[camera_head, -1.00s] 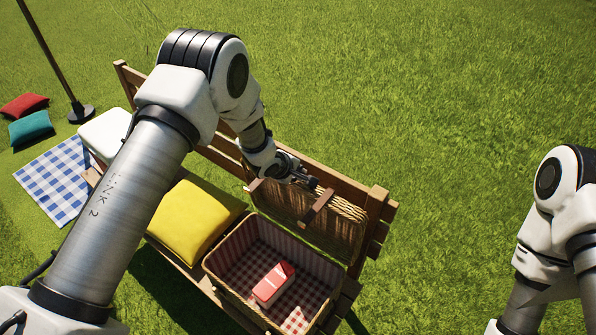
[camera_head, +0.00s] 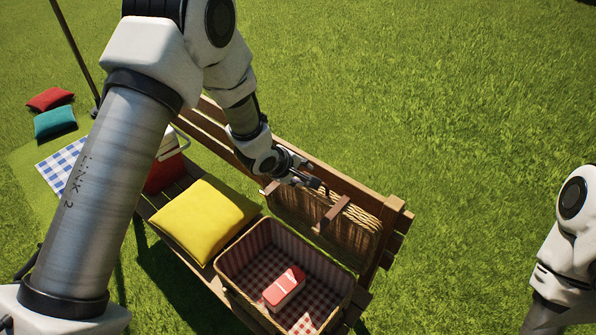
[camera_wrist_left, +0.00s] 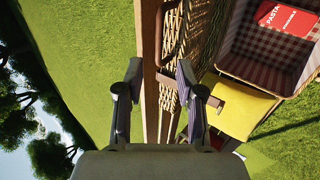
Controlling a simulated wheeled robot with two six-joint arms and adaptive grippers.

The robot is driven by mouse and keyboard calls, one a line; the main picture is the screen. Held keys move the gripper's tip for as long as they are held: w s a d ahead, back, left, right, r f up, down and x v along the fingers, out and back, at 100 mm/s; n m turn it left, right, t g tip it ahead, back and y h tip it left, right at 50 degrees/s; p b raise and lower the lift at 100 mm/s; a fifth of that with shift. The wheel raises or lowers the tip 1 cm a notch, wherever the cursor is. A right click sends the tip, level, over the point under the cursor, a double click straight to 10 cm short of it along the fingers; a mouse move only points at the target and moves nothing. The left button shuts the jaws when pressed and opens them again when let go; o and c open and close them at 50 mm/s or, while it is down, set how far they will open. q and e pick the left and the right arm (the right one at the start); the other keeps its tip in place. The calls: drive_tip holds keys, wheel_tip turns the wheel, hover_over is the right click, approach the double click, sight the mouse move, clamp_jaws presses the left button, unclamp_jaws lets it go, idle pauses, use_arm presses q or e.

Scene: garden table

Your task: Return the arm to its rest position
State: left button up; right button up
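My left arm reaches in from the left in the head view. Its gripper (camera_head: 306,176) is above the bench back, close to the raised lid of the wicker basket. In the left wrist view the left gripper (camera_wrist_left: 158,85) has its fingers spread with nothing held between them. The bench's wooden rail and the lid show beyond the fingers. My right arm stands at the right edge of the head view, and its gripper is out of frame.
The open picnic basket (camera_head: 235,288) stands on the wooden bench (camera_head: 388,232), with a red pasta box (camera_head: 284,288) inside. A yellow cushion (camera_head: 203,217) and a red-and-white cooler (camera_head: 165,172) are farther left. Open grass lies behind the bench and to the right.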

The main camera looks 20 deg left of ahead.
use_arm(q)
drive_tip(key=shift+v, duration=1.1)
